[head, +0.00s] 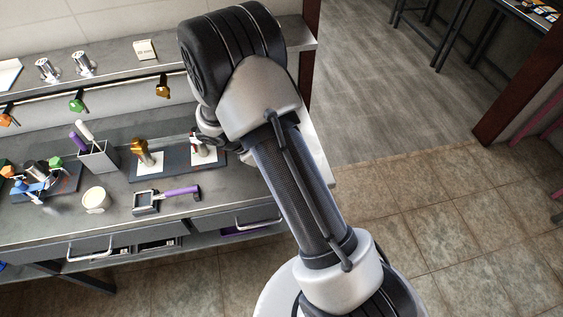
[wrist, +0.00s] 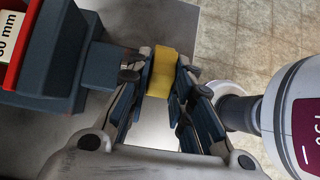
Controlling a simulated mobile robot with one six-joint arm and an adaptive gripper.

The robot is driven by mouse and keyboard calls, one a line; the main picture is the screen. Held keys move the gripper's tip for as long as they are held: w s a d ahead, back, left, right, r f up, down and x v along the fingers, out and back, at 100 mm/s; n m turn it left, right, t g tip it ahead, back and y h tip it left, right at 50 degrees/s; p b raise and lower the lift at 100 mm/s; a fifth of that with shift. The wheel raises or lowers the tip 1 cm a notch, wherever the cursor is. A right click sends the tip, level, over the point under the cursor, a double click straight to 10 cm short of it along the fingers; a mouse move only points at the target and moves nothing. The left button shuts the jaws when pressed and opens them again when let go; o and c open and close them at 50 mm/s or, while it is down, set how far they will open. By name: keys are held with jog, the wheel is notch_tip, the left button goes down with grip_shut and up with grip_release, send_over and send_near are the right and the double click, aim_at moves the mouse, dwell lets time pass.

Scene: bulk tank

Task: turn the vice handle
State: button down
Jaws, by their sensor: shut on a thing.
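The vice (wrist: 55,50) is at the left of the wrist view. It has a blue-grey body, a red edge and a white label ending in "mm". A grey block and a short dark spindle (wrist: 130,73) stick out from it toward my gripper. My gripper (wrist: 160,88) is shut on a yellow bar, seemingly the vice handle (wrist: 163,62), with one finger on each side. The fingers hide the join between spindle and bar. In the head view my arm covers most of the gripper and the vice area.
In the head view, the grey bench holds a grey box with pens (head: 98,156), a round white tub (head: 96,200) and a purple-handled tool (head: 180,191). A gold-topped item (head: 145,152) stands on a dark plate. Tiled floor (head: 430,210) lies clear at right.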

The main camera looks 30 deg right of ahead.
jog(key=c, duration=1.4)
grip_release()
jog(key=v, duration=1.2)
